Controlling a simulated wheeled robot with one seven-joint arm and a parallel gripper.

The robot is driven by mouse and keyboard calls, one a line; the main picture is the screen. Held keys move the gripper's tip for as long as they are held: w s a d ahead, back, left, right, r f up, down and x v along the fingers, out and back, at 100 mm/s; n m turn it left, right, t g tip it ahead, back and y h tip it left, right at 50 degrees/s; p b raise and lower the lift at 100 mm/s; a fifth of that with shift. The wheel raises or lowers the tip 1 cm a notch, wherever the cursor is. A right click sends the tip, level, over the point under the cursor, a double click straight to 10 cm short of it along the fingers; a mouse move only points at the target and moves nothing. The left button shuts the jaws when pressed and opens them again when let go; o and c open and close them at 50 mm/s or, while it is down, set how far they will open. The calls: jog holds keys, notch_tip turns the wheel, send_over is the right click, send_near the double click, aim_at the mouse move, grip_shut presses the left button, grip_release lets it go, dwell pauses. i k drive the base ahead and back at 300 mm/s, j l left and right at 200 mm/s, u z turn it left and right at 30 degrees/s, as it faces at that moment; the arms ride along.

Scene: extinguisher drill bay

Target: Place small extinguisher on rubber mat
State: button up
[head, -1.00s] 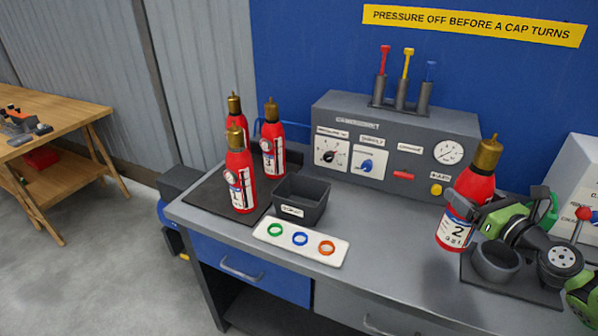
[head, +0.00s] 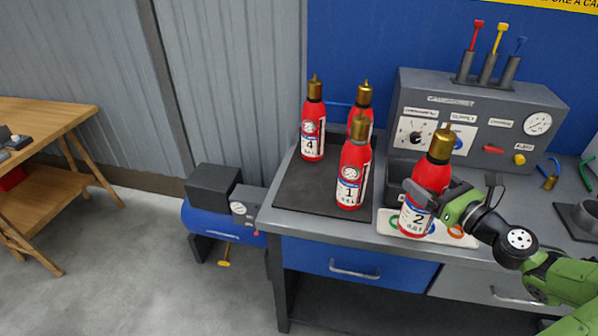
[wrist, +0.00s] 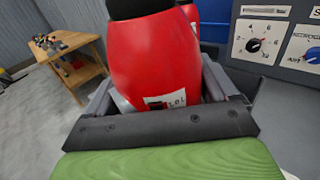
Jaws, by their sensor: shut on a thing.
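My gripper (head: 428,196) is shut on a red extinguisher (head: 431,178) labelled 2, with a brass top, held upright in front of the white ring card. The held extinguisher fills the middle of the wrist view (wrist: 155,60), between my gripper's fingers. The dark rubber mat (head: 290,197) lies on the left end of the bench, left of my gripper. On it stand three red extinguishers: one labelled 4 (head: 313,130) at back left, one (head: 361,103) behind, partly hidden, and one labelled 1 (head: 353,175) at front right. The mat's front left part is bare.
The white ring card (head: 388,228) is partly hidden behind the held extinguisher. The grey control panel (head: 480,110) stands at the back of the bench. A blue compressor (head: 205,215) sits on the floor to the left. A wooden table (head: 50,125) stands farther left.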

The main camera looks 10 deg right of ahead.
aim_at(305, 189)
jog(key=i+j, duration=0.15)
jog(key=j, duration=0.25)
jog(key=i+j+z, duration=0.1)
jog(key=j, duration=0.3)
jog(key=i+j, duration=0.15)
jog(key=j, duration=0.25)
jog(key=i+j+z, duration=0.1)
jog(key=j, duration=0.3)
jog(key=i+j, duration=0.1)
jog(key=i, duration=0.35)
jog(key=z, duration=0.05)
